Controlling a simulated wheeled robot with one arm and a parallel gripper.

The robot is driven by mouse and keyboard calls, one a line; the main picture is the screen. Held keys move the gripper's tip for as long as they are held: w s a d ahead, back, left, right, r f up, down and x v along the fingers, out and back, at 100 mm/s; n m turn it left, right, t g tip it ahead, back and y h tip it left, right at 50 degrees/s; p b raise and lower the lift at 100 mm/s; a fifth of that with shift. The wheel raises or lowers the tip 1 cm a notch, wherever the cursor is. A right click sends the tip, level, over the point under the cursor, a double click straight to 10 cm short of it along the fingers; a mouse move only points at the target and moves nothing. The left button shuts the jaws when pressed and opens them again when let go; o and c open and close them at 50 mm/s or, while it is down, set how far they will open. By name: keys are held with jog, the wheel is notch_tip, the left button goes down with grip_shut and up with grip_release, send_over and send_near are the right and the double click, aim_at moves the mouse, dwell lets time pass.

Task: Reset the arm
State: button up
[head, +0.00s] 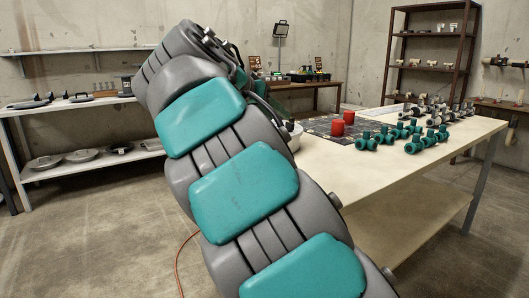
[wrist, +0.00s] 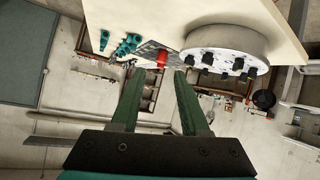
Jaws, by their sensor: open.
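My arm, with teal pads on grey links, rises across the middle of the head view and hides part of the table behind it. My gripper (wrist: 158,88) shows in the wrist view with its two green fingers spread apart and nothing between them. In the head view the gripper itself is hidden or too unclear to make out. The wrist view is strongly tilted, and the table (wrist: 128,18) appears along its top, beyond the fingertips. In the head view the table (head: 400,180) stands at the right.
Teal pipe fittings (head: 413,146) and two red pieces (head: 338,128) stand on the table. A round white object (wrist: 228,42) with dark parts lies near the fingers in the wrist view. A shelf bench (head: 90,158) stands at the left, a brown rack (head: 430,75) at the back.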

jog(key=s+d+f+n+g+y+b, duration=0.15)
jog(key=s+d+f+g, duration=0.45)
jog(key=s+d+f, duration=1.25)
jog(key=s+a+f+n+g+y+b, duration=0.1)
jog(key=s+a+f+g+y, duration=0.1)
jog(key=s+f, duration=0.9)
jog(key=s+a+f+n+g+y, duration=0.2)
jog(key=s+a+f+g+y, duration=0.1)
jog(key=s+f, duration=0.8)
jog(key=s, duration=0.3)
jog(key=shift+a+y+b, duration=0.25)
jog(key=shift+y+b, duration=0.1)
jog(key=shift+n, duration=0.25)
